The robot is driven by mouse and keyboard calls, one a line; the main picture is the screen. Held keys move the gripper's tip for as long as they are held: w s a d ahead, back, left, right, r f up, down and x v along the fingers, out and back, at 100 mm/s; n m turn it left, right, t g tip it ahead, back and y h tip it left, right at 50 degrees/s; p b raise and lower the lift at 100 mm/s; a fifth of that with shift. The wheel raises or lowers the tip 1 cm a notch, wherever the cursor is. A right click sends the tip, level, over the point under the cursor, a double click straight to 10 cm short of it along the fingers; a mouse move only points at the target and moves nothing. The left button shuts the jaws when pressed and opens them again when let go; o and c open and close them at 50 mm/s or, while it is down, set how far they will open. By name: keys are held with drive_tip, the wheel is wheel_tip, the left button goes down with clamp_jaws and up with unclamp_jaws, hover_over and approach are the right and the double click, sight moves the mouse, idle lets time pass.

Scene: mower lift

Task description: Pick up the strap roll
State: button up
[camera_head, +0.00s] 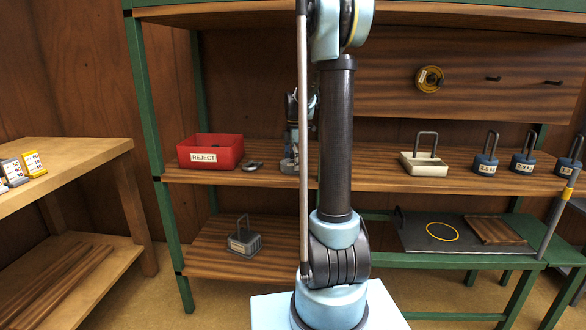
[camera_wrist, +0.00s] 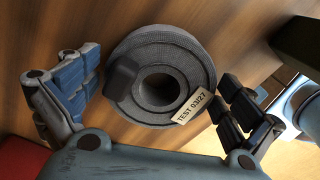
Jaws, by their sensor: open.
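The strap roll (camera_wrist: 195,60) is a round, dark grey coil with a hollow middle, a dark lug on its left side and a cream label reading "TEST 03/27". In the wrist view it lies on a wooden surface. My gripper (camera_wrist: 160,66) is open, with one finger to the left of the roll and the other to its right near the label; no grip on it shows.
A red REJECT bin (camera_head: 211,150) stands on the middle shelf (camera_head: 380,180), with a small dark metal item (camera_head: 252,165) beside it. A white handled block (camera_head: 424,168) and several blue weights stand to the right. A yellow ring-shaped item (camera_head: 430,79) hangs on the back panel.

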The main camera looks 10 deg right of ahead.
drive_tip(key=c, duration=1)
drive_tip(key=shift+r, duration=0.2)
